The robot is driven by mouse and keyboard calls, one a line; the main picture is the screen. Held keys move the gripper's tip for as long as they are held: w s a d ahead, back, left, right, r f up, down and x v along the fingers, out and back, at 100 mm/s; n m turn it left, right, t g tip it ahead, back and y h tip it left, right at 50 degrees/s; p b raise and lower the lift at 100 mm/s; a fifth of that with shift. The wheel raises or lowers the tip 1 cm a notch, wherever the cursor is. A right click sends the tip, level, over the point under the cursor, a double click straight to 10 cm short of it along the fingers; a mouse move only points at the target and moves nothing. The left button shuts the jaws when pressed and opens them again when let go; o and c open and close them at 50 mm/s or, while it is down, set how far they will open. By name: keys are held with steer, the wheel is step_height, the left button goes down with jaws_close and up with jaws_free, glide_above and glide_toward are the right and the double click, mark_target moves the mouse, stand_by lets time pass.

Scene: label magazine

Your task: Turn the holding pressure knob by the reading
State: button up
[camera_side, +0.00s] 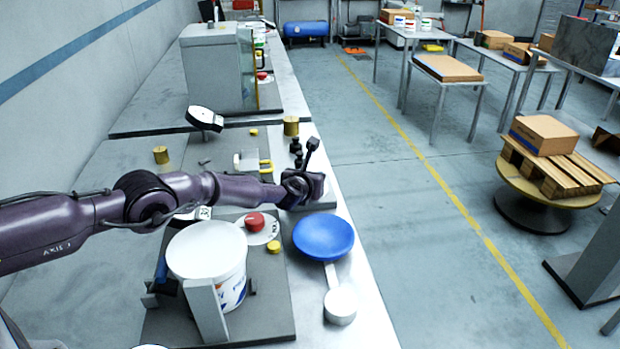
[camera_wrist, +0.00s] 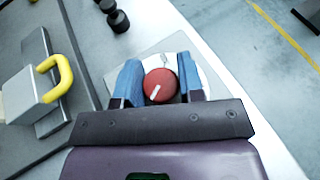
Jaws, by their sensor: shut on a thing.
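A round red knob (camera_wrist: 160,85) with a white pointer line sits on a pale plate (camera_wrist: 113,78) in the wrist view. Its pointer slants to the lower left. My gripper (camera_wrist: 160,77) has its blue fingers on either side of the knob and is shut on it. In the side view my gripper (camera_side: 306,186) is low over the bench's right edge and hides this knob. A black-rimmed round head with a pale face (camera_side: 205,118), perhaps a gauge, stands further back; no reading is legible.
A second red knob (camera_side: 255,221) on a white disc stands nearer, beside a white bucket (camera_side: 207,252) and blue dish (camera_side: 324,236). A yellow handle (camera_wrist: 55,77) and black knobs (camera_wrist: 118,20) lie left and beyond my gripper. Open floor lies right.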

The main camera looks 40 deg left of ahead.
steer(key=shift+a+r, duration=0.1)
stand_by(0.3)
steer(key=o, duration=0.9)
steer(key=shift+s+d, duration=0.25)
steer(key=shift+d, duration=0.3)
steer(key=shift+s+d+r, duration=0.2)
steer(key=shift+s, duration=0.35)
steer(key=shift+s+a+r, duration=0.1)
steer(key=shift+s+r, duration=0.15)
steer(key=shift+v, duration=5.2)
